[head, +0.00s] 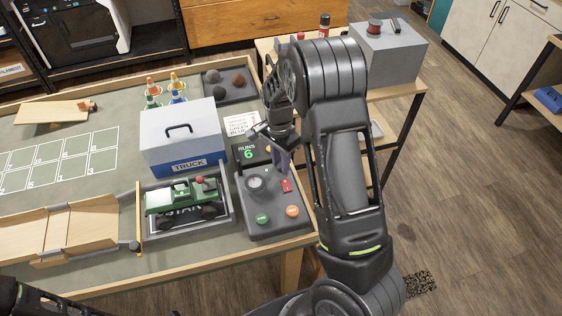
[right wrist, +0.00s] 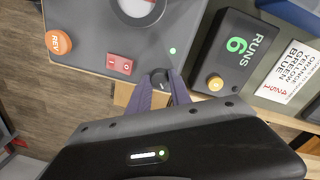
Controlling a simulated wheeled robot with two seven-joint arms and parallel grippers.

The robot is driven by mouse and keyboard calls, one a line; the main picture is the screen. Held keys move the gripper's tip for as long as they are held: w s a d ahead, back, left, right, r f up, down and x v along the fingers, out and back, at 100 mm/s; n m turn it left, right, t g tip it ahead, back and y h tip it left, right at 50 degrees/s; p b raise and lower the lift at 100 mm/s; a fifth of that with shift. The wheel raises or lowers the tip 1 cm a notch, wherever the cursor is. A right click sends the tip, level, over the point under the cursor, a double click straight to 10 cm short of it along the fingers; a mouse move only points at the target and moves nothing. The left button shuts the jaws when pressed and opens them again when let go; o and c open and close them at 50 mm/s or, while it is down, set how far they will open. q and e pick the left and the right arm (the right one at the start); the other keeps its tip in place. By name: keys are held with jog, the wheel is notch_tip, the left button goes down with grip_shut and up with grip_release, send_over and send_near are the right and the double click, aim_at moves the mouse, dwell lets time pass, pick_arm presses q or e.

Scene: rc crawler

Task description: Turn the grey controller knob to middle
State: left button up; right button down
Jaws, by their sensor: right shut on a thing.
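The controller (head: 260,233) is a dark grey box at the table's right front corner; part of its top also shows in the right wrist view (right wrist: 85,15). A small dark grey knob (right wrist: 160,77) sits near the controller's edge, beside a red switch (right wrist: 120,65). My right gripper (head: 283,163) reaches down over the controller's far right part. In the right wrist view its purple fingers (right wrist: 161,88) are shut on this knob, one on each side. The fingers partly hide the knob, and its pointer cannot be read. My left gripper is not in view.
A round dial (head: 255,182), green button (head: 262,218) and orange REV button (head: 292,211) are on the controller. The RUNS 6 box (right wrist: 234,50) stands close by. A green truck (head: 180,192) and the blue-white TRUCK box (head: 185,135) are left of it.

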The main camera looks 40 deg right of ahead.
aim_at(280, 165)
jog(key=n+b, duration=0.2)
jog(key=n, duration=0.3)
jog(key=shift+f, duration=0.1)
jog(key=shift+n+b, duration=0.85)
jog(key=shift+n, duration=1.55)
jog(key=c, duration=1.2)
grip_release()
jog(key=r, duration=0.4)
jog(key=r+b, duration=0.1)
jog(key=r, duration=0.3)
jog(key=shift+w+a, duration=0.1)
jog(key=shift+a, duration=0.1)
